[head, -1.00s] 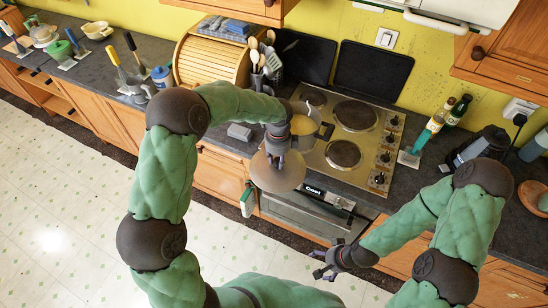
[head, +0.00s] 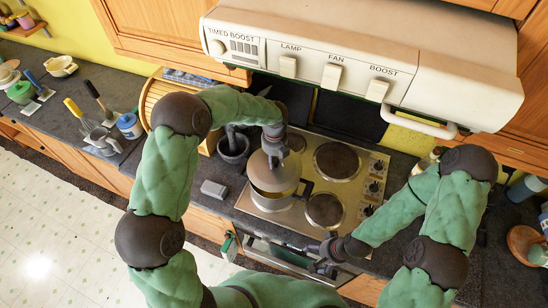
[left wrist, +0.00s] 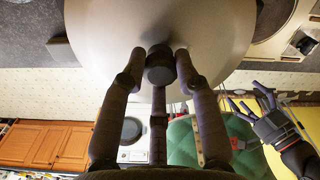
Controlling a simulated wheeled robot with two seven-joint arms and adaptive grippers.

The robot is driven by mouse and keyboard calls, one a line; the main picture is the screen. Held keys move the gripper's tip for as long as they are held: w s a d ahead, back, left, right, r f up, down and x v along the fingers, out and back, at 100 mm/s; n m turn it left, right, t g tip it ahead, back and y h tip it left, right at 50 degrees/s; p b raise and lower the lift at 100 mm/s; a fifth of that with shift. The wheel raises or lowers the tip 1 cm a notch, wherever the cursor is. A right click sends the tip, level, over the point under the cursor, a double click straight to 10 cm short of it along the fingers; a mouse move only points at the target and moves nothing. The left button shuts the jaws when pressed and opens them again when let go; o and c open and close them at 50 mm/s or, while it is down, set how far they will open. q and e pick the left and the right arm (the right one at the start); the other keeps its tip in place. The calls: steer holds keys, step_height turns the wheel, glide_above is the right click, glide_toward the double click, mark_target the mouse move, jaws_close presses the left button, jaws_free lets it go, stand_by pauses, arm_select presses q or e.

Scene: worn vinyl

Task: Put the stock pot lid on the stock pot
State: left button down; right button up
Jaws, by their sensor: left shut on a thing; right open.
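The stock pot (head: 270,204) stands upright on the front-left part of the cooktop, its pale inside partly showing at the front. The round, pale stock pot lid (head: 278,178) hangs above the pot and covers the far part of its opening in the head view. My left gripper (head: 273,153) is shut on the lid's dark knob, with the fingers around it in the left wrist view (left wrist: 160,62). The lid's pale surface (left wrist: 225,30) fills the top of that view. Whether lid and rim touch is unclear. My right gripper (head: 322,258) is open and empty near the cooktop's front edge.
The cooktop (head: 296,218) has bare burners right of the pot. A range hood (head: 370,60) overhangs the back. A dark utensil crock (head: 233,148) and a small grey box (head: 213,189) stand left of the pot. A wooden bread box (head: 155,95) is further left.

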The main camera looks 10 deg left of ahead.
mark_target(275, 167)
arm_select(q)
steer(key=shift+s+r, duration=0.1)
steer(key=shift+r, duration=0.05)
stand_by(0.3)
steer(key=shift+f, duration=0.25)
steer(key=shift+f+b, duration=1.35)
steer(key=shift+f, duration=0.75)
steer(key=shift+f, duration=0.1)
steer(key=shift+f, duration=0.3)
steer(key=shift+f+b, duration=0.45)
steer(key=shift+f, duration=0.1)
steer(key=c, duration=0.8)
jaws_free()
steer(key=shift+c, duration=0.2)
